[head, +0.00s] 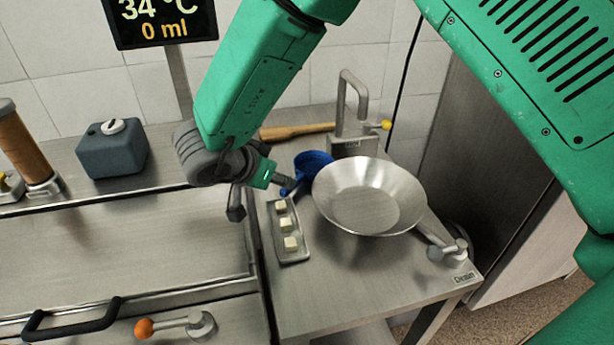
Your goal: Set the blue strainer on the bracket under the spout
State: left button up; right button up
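The blue strainer (313,161) sits behind and to the left of the wide steel bowl, partly hidden by the bowl's rim. Its blue handle points down-left towards my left gripper (262,197). That gripper's dark fingers are spread apart, with one finger close to the handle; I cannot tell whether they touch. The curved steel spout (345,92) rises at the back of the side table, with a yellow knob (386,125) on its right. A steel block (353,143) stands under the spout; I cannot tell if it is the bracket. My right gripper is out of view.
The wide steel bowl (370,195) takes up much of the side table (345,285). A small tray (285,229) with white cubes stands left of it. A wooden handle (296,130) lies behind. A grey box (113,150) and a display (163,22) are at left.

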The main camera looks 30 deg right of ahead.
aim_at(305, 176)
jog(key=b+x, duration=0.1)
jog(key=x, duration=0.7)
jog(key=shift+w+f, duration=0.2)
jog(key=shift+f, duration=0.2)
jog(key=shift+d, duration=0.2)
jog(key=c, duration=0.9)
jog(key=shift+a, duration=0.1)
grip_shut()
